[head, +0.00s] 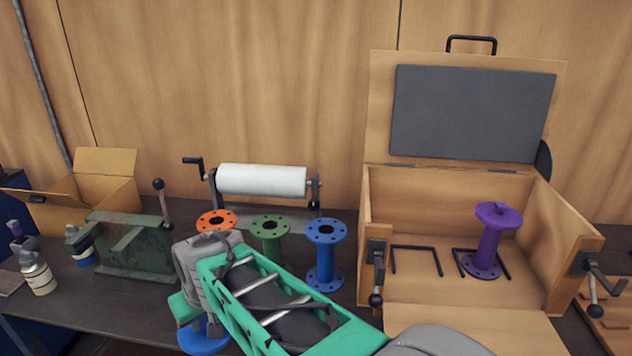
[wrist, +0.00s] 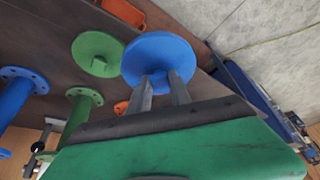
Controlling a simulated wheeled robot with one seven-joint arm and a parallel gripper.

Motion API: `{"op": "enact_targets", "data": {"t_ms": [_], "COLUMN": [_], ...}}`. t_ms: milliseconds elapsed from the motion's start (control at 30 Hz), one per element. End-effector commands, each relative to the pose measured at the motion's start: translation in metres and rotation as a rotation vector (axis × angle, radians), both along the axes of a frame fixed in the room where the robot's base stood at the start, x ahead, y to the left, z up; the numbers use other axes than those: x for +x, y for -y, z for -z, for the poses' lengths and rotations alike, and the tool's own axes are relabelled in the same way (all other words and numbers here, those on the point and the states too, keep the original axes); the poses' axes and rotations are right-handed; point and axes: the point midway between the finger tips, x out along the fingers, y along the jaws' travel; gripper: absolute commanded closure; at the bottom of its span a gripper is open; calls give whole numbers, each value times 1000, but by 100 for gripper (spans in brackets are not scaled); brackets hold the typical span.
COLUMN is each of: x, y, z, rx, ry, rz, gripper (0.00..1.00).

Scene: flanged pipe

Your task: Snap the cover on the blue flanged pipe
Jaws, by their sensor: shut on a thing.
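The blue flanged pipe (head: 324,262) stands upright on the workbench with its holed top flange uncovered. It also shows at the left of the wrist view (wrist: 14,98). My gripper (wrist: 161,82) is shut on the round blue cover (wrist: 160,52), its two fingers at the middle of the disc. In the head view the blue cover (head: 204,340) shows partly below my green hand, left of the blue pipe and apart from it. My fingertips are hidden in the head view.
A green pipe (head: 270,236) and an orange pipe (head: 216,220) stand left of the blue one. A green cover (wrist: 97,50) lies on the bench (head: 110,312). An open wooden case (head: 400,285) at right holds a purple pipe (head: 489,243). A paper roll (head: 262,180) stands behind.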

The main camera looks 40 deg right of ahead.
Motion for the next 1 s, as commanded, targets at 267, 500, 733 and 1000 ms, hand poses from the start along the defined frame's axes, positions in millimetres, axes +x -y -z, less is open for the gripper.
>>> {"op": "enact_targets", "data": {"t_ms": [267,500,733,1000], "x": [42,29,-3,-8], "y": [134,263,344,354], "z": [-95,-149,-163,-155], "rx": [18,8,-10,-14], "ry": [4,4,-2,-2], "rz": [149,259,321,327], "gripper": [100,100,100,100]}}
